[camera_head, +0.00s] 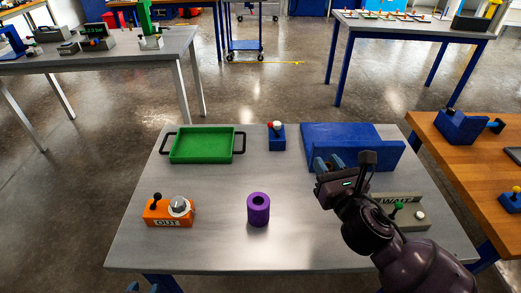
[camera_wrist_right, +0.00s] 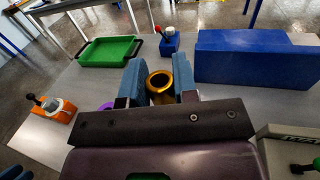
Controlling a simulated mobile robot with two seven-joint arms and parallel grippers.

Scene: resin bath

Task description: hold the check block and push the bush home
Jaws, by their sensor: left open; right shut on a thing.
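A purple cylinder with a round hole in its top, which looks like the check block (camera_head: 258,210), stands upright near the table's front middle. Part of it shows behind my gripper in the right wrist view (camera_wrist_right: 106,106). My right gripper (camera_head: 328,163) is shut on a gold-coloured ring, the bush (camera_wrist_right: 159,84), held between its blue fingers above the table, before the large blue block. I cannot make out the bush in the head view. My left gripper (camera_head: 142,288) is open at the bottom edge, mostly cut off, apart from the purple cylinder.
On the table (camera_head: 210,250) are a green tray (camera_head: 205,160) at the back left, a small blue block with a knob (camera_head: 277,141), a large blue block (camera_head: 345,146), an orange OUT block (camera_head: 164,216) and a grey WAIT block (camera_head: 413,218). Room around the purple cylinder is clear.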

